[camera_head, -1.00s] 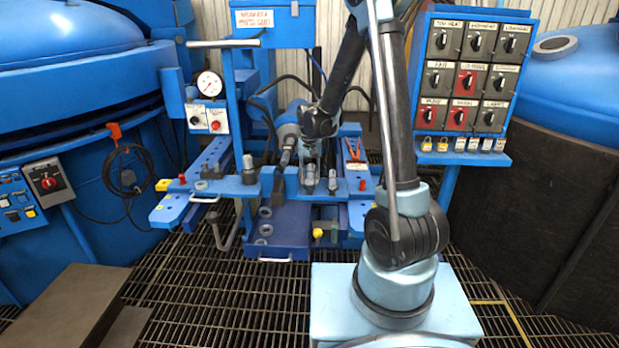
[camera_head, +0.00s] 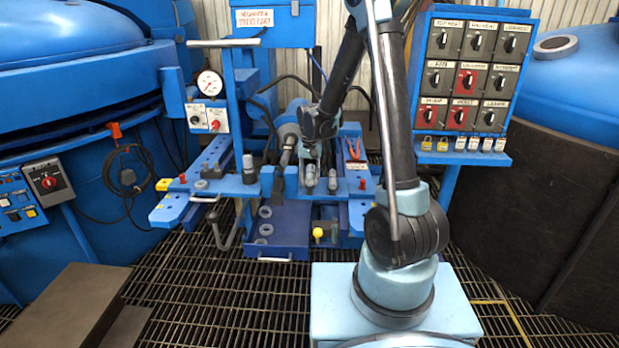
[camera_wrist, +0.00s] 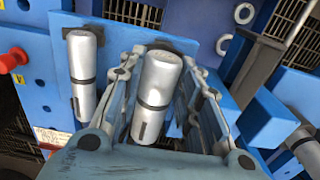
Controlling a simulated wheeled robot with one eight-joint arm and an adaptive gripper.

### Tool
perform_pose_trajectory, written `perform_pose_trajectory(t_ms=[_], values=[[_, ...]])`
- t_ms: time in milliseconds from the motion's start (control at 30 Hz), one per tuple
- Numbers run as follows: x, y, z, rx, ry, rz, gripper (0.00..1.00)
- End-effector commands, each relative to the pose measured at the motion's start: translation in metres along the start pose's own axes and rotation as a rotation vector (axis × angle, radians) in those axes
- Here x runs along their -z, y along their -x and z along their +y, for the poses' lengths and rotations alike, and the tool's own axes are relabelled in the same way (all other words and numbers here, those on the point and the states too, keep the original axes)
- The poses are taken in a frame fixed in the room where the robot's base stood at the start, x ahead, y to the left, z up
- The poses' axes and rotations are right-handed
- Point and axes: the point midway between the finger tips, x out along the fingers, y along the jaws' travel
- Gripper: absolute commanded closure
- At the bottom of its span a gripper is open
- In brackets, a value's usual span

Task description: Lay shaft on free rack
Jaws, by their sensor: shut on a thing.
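My gripper (camera_wrist: 165,98) is shut on a silver cylindrical shaft (camera_wrist: 156,88) with a black band, its fingers on both sides of it. The shaft stands over the blue bench in the wrist view; its lower end is partly hidden by my gripper. In the head view my gripper (camera_head: 310,158) is small, above the front beam of the blue bench. A second, similar silver shaft (camera_wrist: 83,75) stands beside it against a blue plate with dark clips; it also shows in the head view (camera_head: 332,181). I cannot tell which rack place is free.
A dark grey bar (camera_head: 286,152) is close left of my gripper. An upright post with a gauge (camera_head: 209,84) stands left. A switch panel (camera_head: 472,75) stands right. Grating floor is open in front.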

Motion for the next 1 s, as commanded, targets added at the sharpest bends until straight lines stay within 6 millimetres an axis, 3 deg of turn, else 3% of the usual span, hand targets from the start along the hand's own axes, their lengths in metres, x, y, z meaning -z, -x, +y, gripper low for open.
perform_pose_trajectory(t_ms=[467, 500, 600, 1000], values=[[0.0001, -0.0048, 0.0, 0.0, 0.0, 0.0, 1.0], [0.0001, -0.0048, 0.0, 0.0, 0.0, 0.0, 0.64], [0.0001, -0.0048, 0.0, 0.0, 0.0, 0.0, 0.45], [0.0001, -0.0017, -0.0002, 0.0, 0.0, 0.0, 0.45]])
